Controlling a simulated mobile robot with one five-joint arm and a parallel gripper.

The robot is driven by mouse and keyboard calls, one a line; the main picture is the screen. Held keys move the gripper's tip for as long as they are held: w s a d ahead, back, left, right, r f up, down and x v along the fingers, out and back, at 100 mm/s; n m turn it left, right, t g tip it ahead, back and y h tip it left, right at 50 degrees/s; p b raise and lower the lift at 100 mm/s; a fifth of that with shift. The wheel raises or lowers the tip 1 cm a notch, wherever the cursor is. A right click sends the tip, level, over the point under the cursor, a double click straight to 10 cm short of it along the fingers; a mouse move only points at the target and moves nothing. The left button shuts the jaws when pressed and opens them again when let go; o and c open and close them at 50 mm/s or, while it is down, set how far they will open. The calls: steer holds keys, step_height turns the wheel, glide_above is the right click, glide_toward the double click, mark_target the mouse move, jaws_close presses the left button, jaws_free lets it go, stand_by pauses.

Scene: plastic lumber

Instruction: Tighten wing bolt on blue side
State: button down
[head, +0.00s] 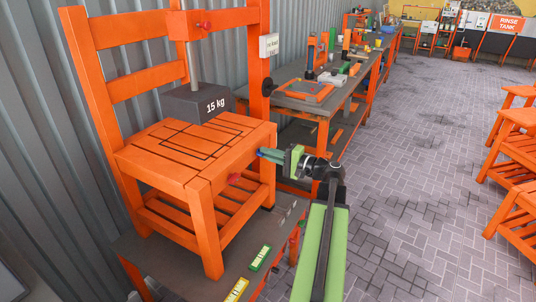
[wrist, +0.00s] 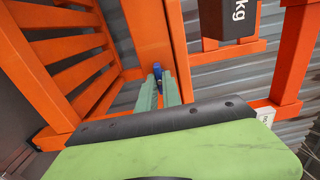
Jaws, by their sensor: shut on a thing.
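An orange slatted chair (head: 170,150) stands on a dark bench. The blue wing bolt (head: 260,152) is at the right side of its seat, mostly hidden by my fingertips. In the wrist view the blue wing bolt (wrist: 157,69) shows at the fingertips against an orange chair part (wrist: 150,35). My gripper (head: 270,154) reaches in from the right and is shut on the blue wing bolt; its fingers also show in the wrist view (wrist: 160,88). A red wing bolt (head: 234,178) sits at the seat's front, left of and below my gripper.
A dark 15 kg weight (head: 197,103) hangs on a rod above the seat. Green (head: 260,258) and yellow (head: 237,290) labels lie on the bench (head: 190,275). More workbenches run along the corrugated wall. The brick floor (head: 430,170) to the right is open, with orange chairs at its edge.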

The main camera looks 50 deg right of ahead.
stand_by(0.3)
steer(key=c, duration=1.5)
jaws_free()
steer(key=v, duration=1.7)
steer(key=shift+s, duration=0.25)
